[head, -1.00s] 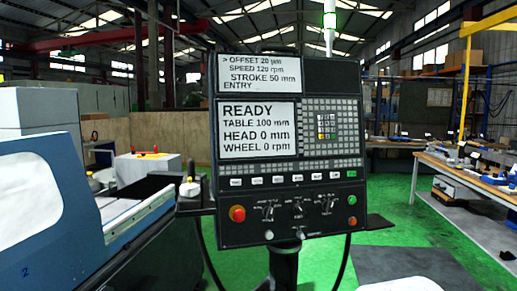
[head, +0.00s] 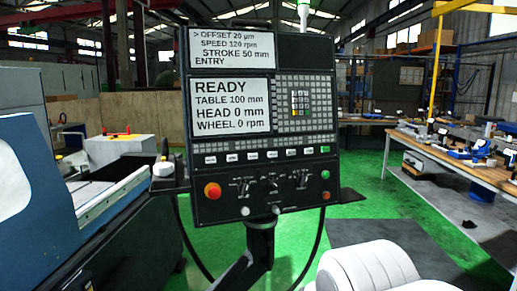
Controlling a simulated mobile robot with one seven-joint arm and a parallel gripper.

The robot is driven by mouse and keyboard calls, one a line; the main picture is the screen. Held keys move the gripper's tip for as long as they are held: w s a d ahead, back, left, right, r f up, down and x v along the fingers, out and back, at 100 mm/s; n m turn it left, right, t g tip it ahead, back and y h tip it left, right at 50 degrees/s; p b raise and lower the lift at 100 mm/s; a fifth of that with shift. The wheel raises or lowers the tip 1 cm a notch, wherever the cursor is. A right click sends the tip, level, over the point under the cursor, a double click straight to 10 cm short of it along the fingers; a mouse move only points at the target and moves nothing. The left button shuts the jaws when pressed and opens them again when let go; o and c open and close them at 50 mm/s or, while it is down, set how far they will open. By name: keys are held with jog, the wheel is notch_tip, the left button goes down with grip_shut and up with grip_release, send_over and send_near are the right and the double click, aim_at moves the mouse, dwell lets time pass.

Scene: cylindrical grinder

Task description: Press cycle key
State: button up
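The black control panel (head: 262,190) stands upright on a post in the middle of the head view. Its lower screen (head: 232,105) reads READY, with table 100 mm, head 0 mm and wheel 0 rpm. Below the screens runs a row of small labelled keys (head: 251,156), with a green key (head: 325,149) at its right end. A round green button (head: 325,174) sits under that, above a small orange-red one (head: 326,195). The key labels are too small to read, so I cannot tell which is the cycle key. My gripper is not in view.
A large red-orange knob (head: 212,191) sits at the panel's lower left. The blue machine (head: 30,200) stands close on the left. A workbench (head: 460,152) with tools is at the right. Green floor lies open between panel and bench. My white arm shows at bottom right.

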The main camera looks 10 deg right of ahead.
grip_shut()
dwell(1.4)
